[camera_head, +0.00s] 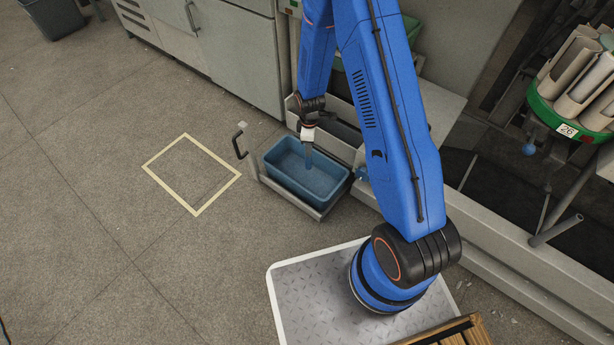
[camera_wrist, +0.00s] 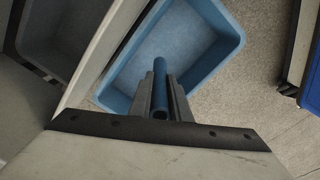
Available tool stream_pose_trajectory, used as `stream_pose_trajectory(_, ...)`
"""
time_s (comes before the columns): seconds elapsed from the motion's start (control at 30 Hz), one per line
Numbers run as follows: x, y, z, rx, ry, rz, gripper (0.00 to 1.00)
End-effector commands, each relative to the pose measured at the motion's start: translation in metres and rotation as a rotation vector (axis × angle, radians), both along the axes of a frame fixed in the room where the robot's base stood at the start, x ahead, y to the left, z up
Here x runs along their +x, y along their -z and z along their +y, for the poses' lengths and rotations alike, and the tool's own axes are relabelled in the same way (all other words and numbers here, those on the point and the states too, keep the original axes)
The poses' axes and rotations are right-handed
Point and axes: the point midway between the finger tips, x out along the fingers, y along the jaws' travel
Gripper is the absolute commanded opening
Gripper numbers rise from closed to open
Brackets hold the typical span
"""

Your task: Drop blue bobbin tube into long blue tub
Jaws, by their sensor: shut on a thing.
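The long blue tub (camera_head: 324,182) sits in a low metal tray beside the machine, left of my arm. It is open at the top, and its floor looks empty where it shows. My gripper (camera_head: 307,147) is above the tub's back part. In the wrist view my gripper (camera_wrist: 161,95) is shut on the blue bobbin tube (camera_wrist: 160,73), which lies between the two grey fingers. The tube's far end points over the open blue tub (camera_wrist: 215,63). In the head view the tube is small and hard to tell from the tub behind it.
A black handle (camera_head: 238,143) stands at the tray's left end. A yellow taped rectangle (camera_head: 192,174) marks bare floor to the left. Grey machine cabinets (camera_head: 235,50) stand behind. A green carousel (camera_head: 566,118) with several tubes is at the right.

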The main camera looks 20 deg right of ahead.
Motion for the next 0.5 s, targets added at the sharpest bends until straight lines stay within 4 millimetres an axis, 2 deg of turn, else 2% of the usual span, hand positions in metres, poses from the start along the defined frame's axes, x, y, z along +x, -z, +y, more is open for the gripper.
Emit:
stream_pose_trajectory(0.2, 0.000, 0.013, 0.000, 0.000, 0.000, 0.001, 0.00)
stream_pose_trajectory(0.5, 0.000, 0.015, 0.000, 0.000, 0.000, 0.000, 0.00)
